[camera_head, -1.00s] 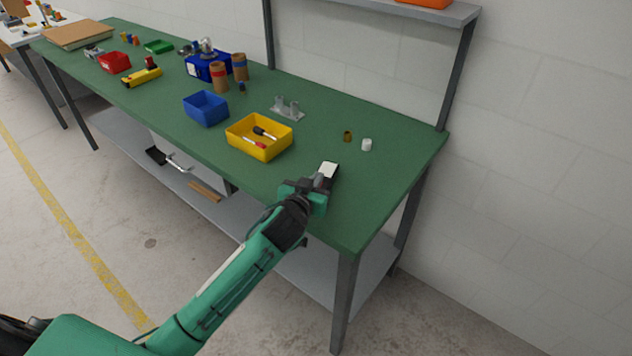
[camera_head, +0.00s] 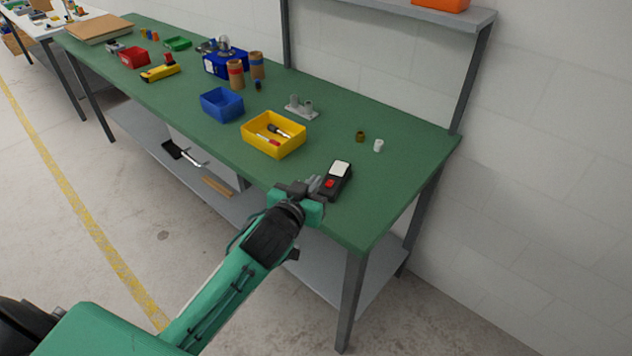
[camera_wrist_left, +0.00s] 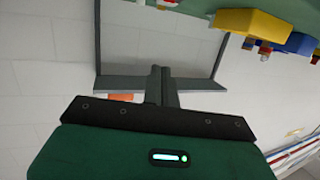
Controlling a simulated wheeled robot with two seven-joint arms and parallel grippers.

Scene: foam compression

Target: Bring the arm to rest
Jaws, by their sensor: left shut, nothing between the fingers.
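My left arm reaches in from the lower left in the head view. Its gripper (camera_head: 315,185) is at the bench's front edge, just left of a black handheld device with a pale screen and a red button (camera_head: 337,180). In the left wrist view the two dark fingers (camera_wrist_left: 162,85) are together with nothing between them. Whether the fingertips touch the device is hard to tell from the head view. My right gripper is not in view.
The green bench (camera_head: 400,165) holds a yellow bin (camera_head: 275,148) with markers, a blue bin (camera_head: 221,117), a grey bracket (camera_head: 301,112), and small brown (camera_head: 360,137) and white (camera_head: 378,146) cylinders. A shelf post (camera_head: 470,80) stands at the back right. The bench's right end is mostly clear.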

